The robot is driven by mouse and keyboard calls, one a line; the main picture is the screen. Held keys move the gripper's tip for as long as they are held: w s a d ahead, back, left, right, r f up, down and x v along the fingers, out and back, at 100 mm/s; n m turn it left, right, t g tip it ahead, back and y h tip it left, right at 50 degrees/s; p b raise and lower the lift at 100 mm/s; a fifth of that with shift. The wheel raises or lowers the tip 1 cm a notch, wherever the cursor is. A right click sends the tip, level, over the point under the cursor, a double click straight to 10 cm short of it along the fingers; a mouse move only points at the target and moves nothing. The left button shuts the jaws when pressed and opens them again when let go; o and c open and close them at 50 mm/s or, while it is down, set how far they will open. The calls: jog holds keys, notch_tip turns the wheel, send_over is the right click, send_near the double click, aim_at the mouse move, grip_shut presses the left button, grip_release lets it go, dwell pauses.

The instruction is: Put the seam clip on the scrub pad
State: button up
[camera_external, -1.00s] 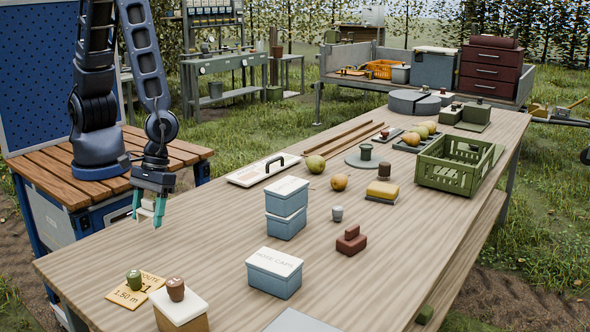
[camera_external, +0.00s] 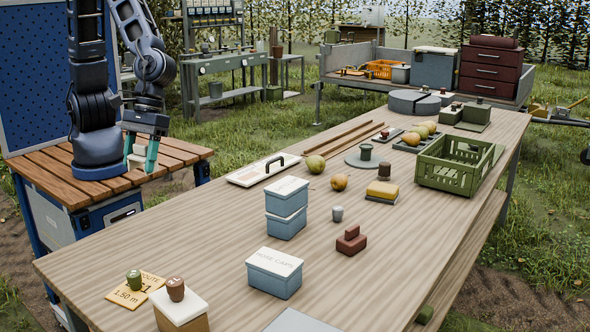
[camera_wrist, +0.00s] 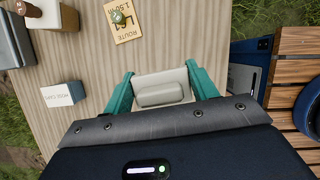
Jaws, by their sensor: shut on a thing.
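My gripper (camera_external: 142,164) hangs by the near left side of the wooden bench, with its teal fingers pointing down. It also shows in the wrist view (camera_wrist: 160,88), shut on a pale grey block with a rounded raised grip, which appears to be the seam clip (camera_wrist: 160,93). Only a small pale part of the clip shows in the external view, between the fingers. The scrub pad appears to be the yellow block (camera_external: 383,188) on a grey-blue base, lying on the table right of the middle. My gripper is far to its left, and nothing lies on its top.
Stacked blue boxes (camera_external: 286,222) and another blue box (camera_external: 274,276) stand on the table (camera_external: 210,245).

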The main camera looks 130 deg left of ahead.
jog(key=w+a+r+n+t, duration=0.1)
jog(key=w+a, duration=0.3)
jog(key=w, duration=0.3)
jog(key=w+a+r+n, duration=0.1)
jog(key=w+a+n, duration=0.1)
jog(key=w+a, duration=0.3)
notch_tip(320, 180, up, 2)
jog(key=n+t+y, duration=0.2)
jog(key=n+y, duration=0.1)
jog(key=n, duration=0.6)
send_over(388, 189)
jog(key=s, duration=0.1)
jog(key=f, duration=1.9)
jog(key=shift+s+a+f, duration=0.2)
jog(key=shift+a+f, duration=0.2)
jog(key=o, duration=0.8)
jog(key=shift+f, duration=0.1)
jog(key=shift+o, duration=0.8)
